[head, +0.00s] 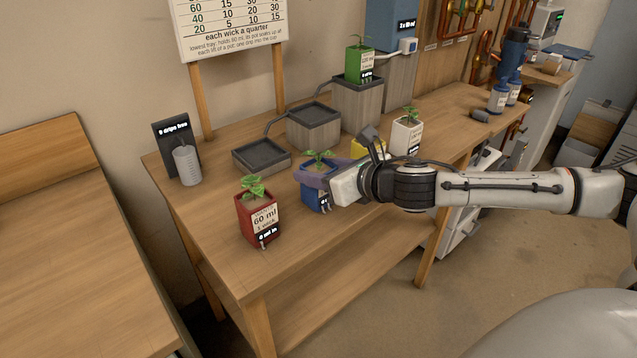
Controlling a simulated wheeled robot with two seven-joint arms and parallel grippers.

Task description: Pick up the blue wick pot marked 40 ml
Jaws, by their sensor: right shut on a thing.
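The blue wick pot (317,186) with a green seedling stands at the middle of the wooden bench, its label mostly hidden behind my gripper. My right gripper (322,180) comes in from the right and is shut on the blue pot. I cannot tell whether the pot's base is off the bench. My left gripper does not show.
A red pot (257,217) marked 60 ml stands to the left. A yellow pot (371,147) and a white pot (406,137) stand to the right. Behind are stepped trays (262,155), a green pot (359,64) on the highest, and a measuring cylinder (187,165) at the left.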

